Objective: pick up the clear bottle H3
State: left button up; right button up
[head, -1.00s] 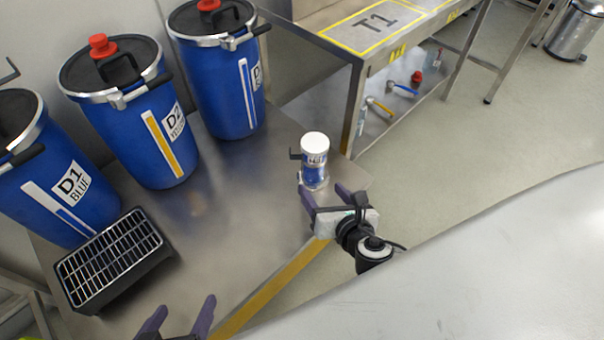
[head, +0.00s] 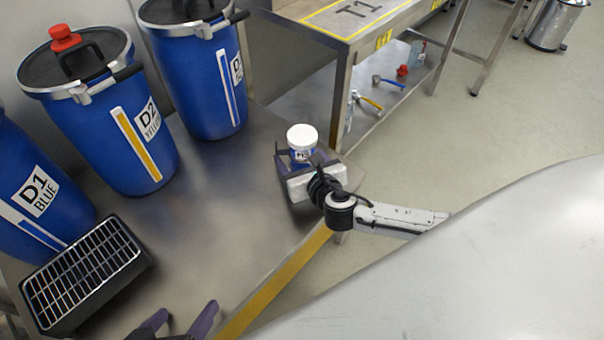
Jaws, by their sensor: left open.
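A small bottle (head: 302,153) with a white cap, a label and blue on its lower part stands on the steel table (head: 225,200) near its right end. Its label is too small to read surely. My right gripper (head: 304,160) is at the bottle, its purple fingers on either side; its palm hides the bottle's lower part. Whether the fingers press on it cannot be told. My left gripper (head: 183,315) is at the bottom edge, open and empty, with its two purple fingertips apart, well away from the bottle.
Blue drums D1 (head: 60,205) and D2 (head: 135,140), and a third blue drum (head: 205,85), stand along the back. A black rack (head: 85,275) sits at front left. Table T1 (head: 345,18) stands behind right. The middle of the steel table is clear.

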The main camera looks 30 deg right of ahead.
jog(key=shift+w, duration=0.15)
jog(key=c, duration=1.4)
jog(key=shift+r, duration=0.1)
jog(key=shift+c, duration=0.4)
